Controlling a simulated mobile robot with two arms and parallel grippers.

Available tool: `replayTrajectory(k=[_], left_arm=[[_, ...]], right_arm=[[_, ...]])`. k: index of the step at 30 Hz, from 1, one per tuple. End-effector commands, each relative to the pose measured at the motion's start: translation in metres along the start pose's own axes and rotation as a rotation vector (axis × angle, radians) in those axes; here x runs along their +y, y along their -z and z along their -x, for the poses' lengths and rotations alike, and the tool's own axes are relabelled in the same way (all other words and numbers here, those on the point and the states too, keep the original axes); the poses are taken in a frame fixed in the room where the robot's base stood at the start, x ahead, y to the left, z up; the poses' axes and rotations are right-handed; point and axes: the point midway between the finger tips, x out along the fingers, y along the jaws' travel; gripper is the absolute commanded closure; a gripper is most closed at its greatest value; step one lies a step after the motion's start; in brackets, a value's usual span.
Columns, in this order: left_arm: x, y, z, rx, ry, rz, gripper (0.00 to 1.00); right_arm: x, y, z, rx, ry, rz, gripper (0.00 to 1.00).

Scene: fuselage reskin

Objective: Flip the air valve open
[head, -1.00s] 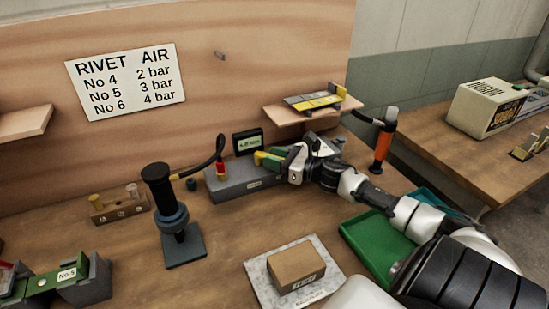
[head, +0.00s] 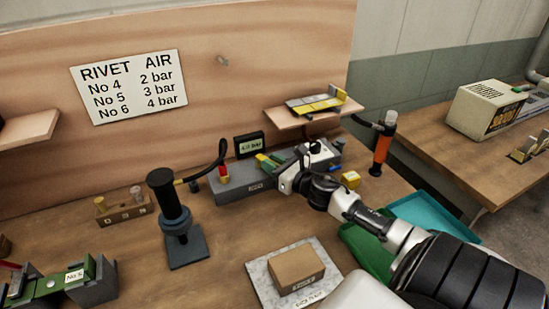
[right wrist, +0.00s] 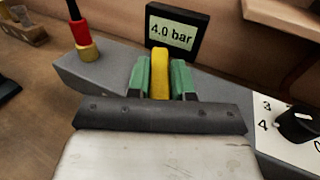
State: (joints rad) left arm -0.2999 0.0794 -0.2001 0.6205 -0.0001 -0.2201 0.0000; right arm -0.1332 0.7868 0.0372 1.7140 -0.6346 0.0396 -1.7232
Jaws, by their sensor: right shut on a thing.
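The air valve's yellow lever (right wrist: 160,74) stands upright between the two green fingertips of my right gripper (right wrist: 161,80) in the right wrist view. The gripper is shut on it. In the head view my right gripper (head: 268,163) reaches in from the right over the grey valve housing (head: 232,185), and its fingers mostly cover the lever. The display (right wrist: 173,32) behind it reads 4.0 bar; it also shows in the head view (head: 249,145). My left gripper is not in view.
A black selector knob (right wrist: 297,124) sits right of the lever. A red-and-brass hose fitting (right wrist: 81,35) stands at the housing's left. A dark upright tool (head: 170,205) stands left.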

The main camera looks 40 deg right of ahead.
Motion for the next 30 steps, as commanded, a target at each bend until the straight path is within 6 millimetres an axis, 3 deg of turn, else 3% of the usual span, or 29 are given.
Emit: replayTrajectory(k=[12, 29, 30], left_arm=[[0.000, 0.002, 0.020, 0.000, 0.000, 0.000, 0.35], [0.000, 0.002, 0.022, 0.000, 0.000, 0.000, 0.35], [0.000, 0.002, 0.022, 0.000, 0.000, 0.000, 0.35]], right_arm=[[0.011, -0.002, -0.002, -0.001, 0.223, -0.002, 1.00], [0.013, 0.000, -0.002, 0.000, 0.264, 0.000, 1.00], [0.013, 0.000, -0.002, 0.000, 0.264, 0.000, 0.77]])
